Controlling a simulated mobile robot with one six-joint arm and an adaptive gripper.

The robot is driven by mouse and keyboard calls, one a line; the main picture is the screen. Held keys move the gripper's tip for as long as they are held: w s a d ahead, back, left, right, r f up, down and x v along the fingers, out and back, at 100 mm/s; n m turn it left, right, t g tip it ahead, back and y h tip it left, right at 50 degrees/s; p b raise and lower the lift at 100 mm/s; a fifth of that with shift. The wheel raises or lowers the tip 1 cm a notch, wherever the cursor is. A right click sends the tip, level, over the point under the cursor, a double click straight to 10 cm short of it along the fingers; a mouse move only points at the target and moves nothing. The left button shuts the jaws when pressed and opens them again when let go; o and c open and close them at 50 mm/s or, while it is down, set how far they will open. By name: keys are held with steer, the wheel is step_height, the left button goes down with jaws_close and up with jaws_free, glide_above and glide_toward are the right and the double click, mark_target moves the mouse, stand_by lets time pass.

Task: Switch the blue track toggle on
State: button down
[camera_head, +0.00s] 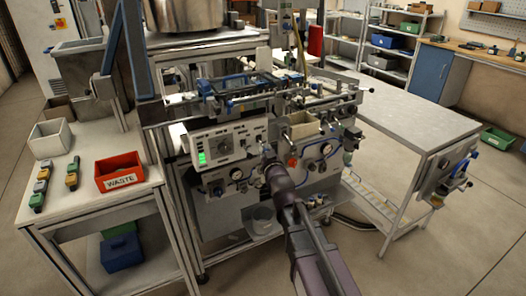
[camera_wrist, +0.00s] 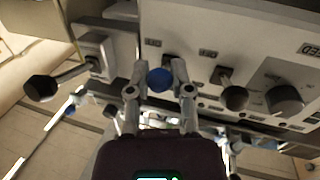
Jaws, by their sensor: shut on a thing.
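The blue track toggle (camera_wrist: 160,79) shows in the wrist view as a round blue knob on the pale control panel (camera_wrist: 215,30). My gripper (camera_wrist: 158,80) has a fingertip on each side of the knob and is shut on it. The knob's stem is mostly hidden behind the knob and fingers, so I cannot tell which way the toggle is set. In the head view my gripper (camera_head: 267,152) is at the front of the machine, at the right end of the white control panel (camera_head: 203,141); the blue knob cannot be made out there.
In the wrist view a black-knobbed toggle (camera_wrist: 235,97) and a large dark dial (camera_wrist: 285,98) sit to the right. A black-ended lever (camera_wrist: 42,88) sticks out on the left. In the head view a red waste bin (camera_head: 120,173) stands on the left bench, and the right table (camera_head: 420,118) is bare.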

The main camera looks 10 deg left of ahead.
steer(key=shift+s+d+f, duration=0.15)
steer(key=shift+s, duration=0.1)
stand_by(0.5)
